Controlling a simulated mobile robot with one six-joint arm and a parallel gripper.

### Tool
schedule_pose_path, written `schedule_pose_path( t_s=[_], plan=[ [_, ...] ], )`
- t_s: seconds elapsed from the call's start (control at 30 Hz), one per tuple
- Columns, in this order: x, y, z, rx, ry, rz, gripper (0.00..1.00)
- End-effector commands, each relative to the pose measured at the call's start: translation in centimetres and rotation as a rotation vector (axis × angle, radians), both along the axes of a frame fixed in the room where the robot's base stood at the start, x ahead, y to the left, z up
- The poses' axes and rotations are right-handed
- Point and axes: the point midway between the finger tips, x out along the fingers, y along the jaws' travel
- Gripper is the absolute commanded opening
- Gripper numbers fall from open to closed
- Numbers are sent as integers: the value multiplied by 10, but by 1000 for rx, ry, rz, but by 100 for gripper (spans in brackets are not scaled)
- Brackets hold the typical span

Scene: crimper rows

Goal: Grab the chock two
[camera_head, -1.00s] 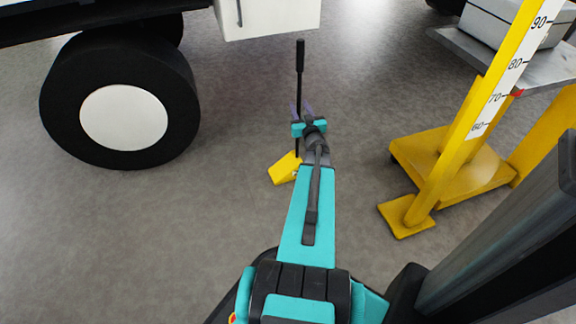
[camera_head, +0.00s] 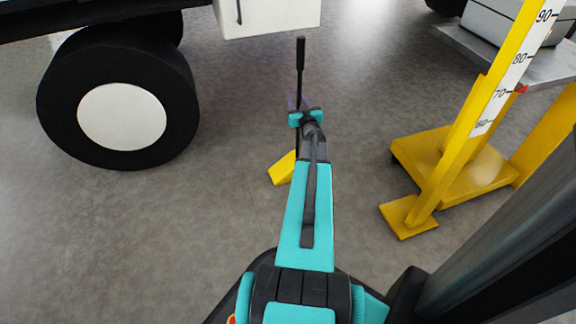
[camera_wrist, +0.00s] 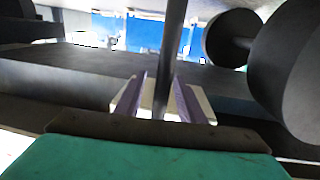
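The chock (camera_head: 282,168) is a yellow wedge on the grey floor, partly hidden behind my arm. A thin black upright handle (camera_head: 300,58) with a thicker grip at its top rises from it. My gripper (camera_head: 299,103) is at the handle, about midway up. In the wrist view the dark handle (camera_wrist: 174,40) passes between the two purple-padded fingers of my gripper (camera_wrist: 163,100). Pale gaps show on both sides of the handle, so the fingers look open around it. Finger contact is not visible.
A large black wheel (camera_head: 122,115) of a vehicle stands at left, with a white box (camera_head: 267,17) overhead behind the handle. A yellow stand with a height scale (camera_head: 505,85) and yellow base (camera_head: 455,172) is at right. The floor between them is clear.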

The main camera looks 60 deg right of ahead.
Motion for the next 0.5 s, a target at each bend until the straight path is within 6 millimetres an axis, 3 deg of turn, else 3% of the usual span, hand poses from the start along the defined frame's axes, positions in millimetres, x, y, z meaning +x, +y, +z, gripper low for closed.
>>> schedule_pose_path(
  t_s=[0.13,0.33,0.5],
  plan=[
    [0,0,0,0,0,0,32],
    [0,0,0,0,0,0,0],
    [-1,0,0,0,0,-1,0]
  ],
)
